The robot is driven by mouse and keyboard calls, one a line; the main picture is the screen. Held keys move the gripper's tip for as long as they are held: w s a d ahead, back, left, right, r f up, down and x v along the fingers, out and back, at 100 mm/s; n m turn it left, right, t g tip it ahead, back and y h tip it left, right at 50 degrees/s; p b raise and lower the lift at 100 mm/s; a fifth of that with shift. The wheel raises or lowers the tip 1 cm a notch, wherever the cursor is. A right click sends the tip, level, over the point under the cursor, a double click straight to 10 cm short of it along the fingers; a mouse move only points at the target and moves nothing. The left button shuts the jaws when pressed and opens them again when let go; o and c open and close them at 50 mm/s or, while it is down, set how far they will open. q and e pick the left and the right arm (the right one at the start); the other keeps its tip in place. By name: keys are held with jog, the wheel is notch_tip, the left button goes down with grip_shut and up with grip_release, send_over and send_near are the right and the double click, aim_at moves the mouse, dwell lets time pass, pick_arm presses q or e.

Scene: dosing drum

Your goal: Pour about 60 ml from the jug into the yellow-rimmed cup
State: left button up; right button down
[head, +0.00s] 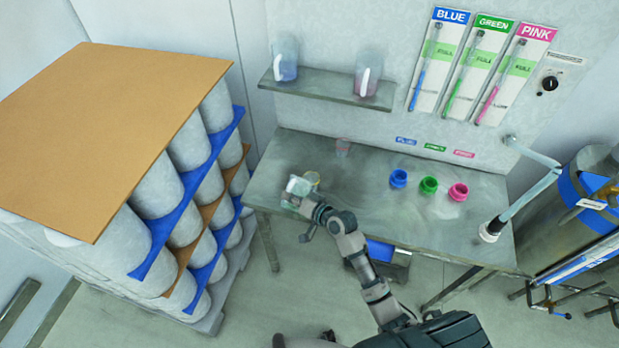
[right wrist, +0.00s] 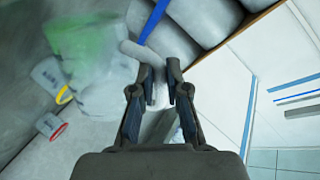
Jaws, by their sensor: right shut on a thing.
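My right gripper (head: 311,208) is shut on the handle of a clear jug (head: 295,190) at the table's front left. In the right wrist view the jug (right wrist: 88,65) holds green liquid toward its base and looks about upright; its handle is between the fingers (right wrist: 160,85). The yellow-rimmed cup (head: 314,178) stands on the table just behind and right of the jug, partly hidden by it. This cup also shows in the right wrist view (right wrist: 50,78), beside the jug. Its contents cannot be made out. I see no stream of liquid. My left gripper is not in view.
A red-rimmed cup (head: 343,147) stands farther back on the table (head: 370,200). Blue (head: 398,178), green (head: 429,185) and pink (head: 458,191) pots stand to the right. Two jugs stand on the shelf (head: 325,90). A drum pallet (head: 120,130) is close on the left.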

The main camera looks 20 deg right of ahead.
aim_at(291, 188)
jog(key=shift+d+r, duration=0.15)
jog(key=shift+w+d+r, duration=0.1)
jog(key=shift+d, duration=0.25)
jog(key=shift+d+r+p, duration=0.15)
jog(key=shift+p, duration=0.15)
jog(key=shift+w, duration=0.1)
jog(key=shift+a+r+m, duration=0.2)
jog(key=shift+a+m, duration=0.1)
jog(key=shift+w+d+r, duration=0.1)
jog(key=shift+r, duration=0.05)
jog(key=shift+w+d+r+m+g+y+p, duration=0.1)
jog(key=shift+d+r+m+g+y+p, duration=0.05)
jog(key=shift+d+m+g+y+p, duration=0.2)
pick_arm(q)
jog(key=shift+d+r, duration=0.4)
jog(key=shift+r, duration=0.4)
pick_arm(e)
jog(key=shift+r, duration=0.1)
jog(key=shift+w+d+r, duration=0.1)
